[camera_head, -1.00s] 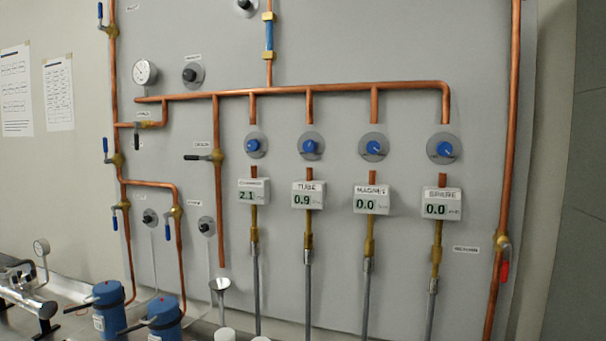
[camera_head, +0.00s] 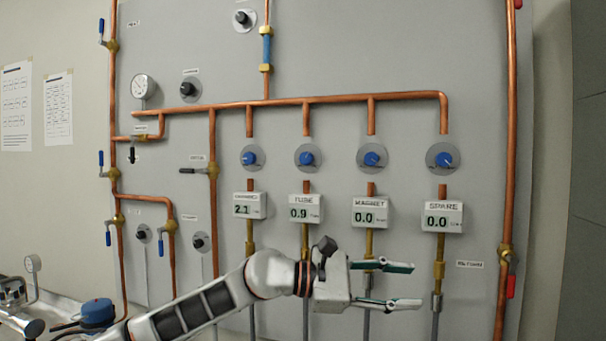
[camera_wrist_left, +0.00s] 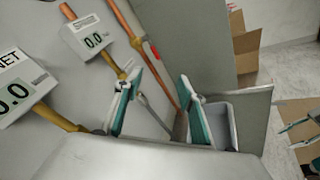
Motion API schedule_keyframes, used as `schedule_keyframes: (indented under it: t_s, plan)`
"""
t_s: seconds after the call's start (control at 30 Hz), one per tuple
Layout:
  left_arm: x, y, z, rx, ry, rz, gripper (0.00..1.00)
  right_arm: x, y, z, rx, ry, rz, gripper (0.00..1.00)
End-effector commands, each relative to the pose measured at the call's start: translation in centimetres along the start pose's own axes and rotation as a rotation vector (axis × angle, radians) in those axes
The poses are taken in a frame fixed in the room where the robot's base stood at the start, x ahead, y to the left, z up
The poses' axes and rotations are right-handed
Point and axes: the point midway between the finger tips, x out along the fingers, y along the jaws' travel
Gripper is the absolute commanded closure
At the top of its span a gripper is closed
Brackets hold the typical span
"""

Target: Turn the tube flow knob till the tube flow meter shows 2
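The blue tube flow knob (camera_head: 307,158) sits on a grey round plate on the panel, second from left in the knob row. Below it the tube flow meter (camera_head: 306,208) reads 0.9. My left gripper (camera_head: 415,285) reaches in from the lower left, points right and is below the magnet and spare meters. Its fingers are apart with nothing between them, also in the left wrist view (camera_wrist_left: 157,82). The tube knob is out of the left wrist view. At that view's right edge, teal fingers of what looks like my right gripper (camera_wrist_left: 307,143) show, apart and cut off.
The neighbouring meters read 2.1 (camera_head: 250,205) on the left, then magnet 0.0 (camera_head: 370,213) and spare 0.0 (camera_head: 442,217) on the right. Copper pipes (camera_head: 350,98) stand out from the panel. Cardboard boxes (camera_wrist_left: 245,45) lie on the floor to the right.

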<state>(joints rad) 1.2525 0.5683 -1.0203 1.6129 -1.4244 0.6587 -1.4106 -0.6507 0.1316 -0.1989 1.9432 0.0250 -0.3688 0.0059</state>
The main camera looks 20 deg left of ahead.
Motion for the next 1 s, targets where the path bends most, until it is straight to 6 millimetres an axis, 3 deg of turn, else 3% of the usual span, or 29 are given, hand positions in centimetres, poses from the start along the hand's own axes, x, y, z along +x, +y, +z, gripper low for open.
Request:
schedule_keyframes:
  t_s: [0.27, 0.6, 0.7, 0.8, 1.0]
  plan:
    - [-6.0, 9.2, 1.1, 0.618, 0.319, -0.042, 0.6, 0.5, -0.6, 0.6, 0.0, 0.004, -0.009, 0.6]
    - [-19.0, 21.8, 5.4, 1.172, 0.779, -0.073, 0.6, 0.9, -0.8, 0.9, -0.001, 0.011, -0.012, 0.6]
    - [-22.3, 24.1, 6.8, 1.253, 0.879, -0.079, 0.6, 0.9, -0.8, 0.8, -0.001, 0.015, -0.012, 0.6]
    - [-24.3, 25.3, 7.7, 1.299, 0.939, -0.084, 0.6, 1.0, -0.8, 0.7, -0.002, 0.018, -0.012, 0.6]
    - [-24.6, 26.4, 7.6, 1.319, 0.969, -0.089, 0.6, 0.9, -0.8, 0.4, -0.002, 0.021, -0.012, 0.6]
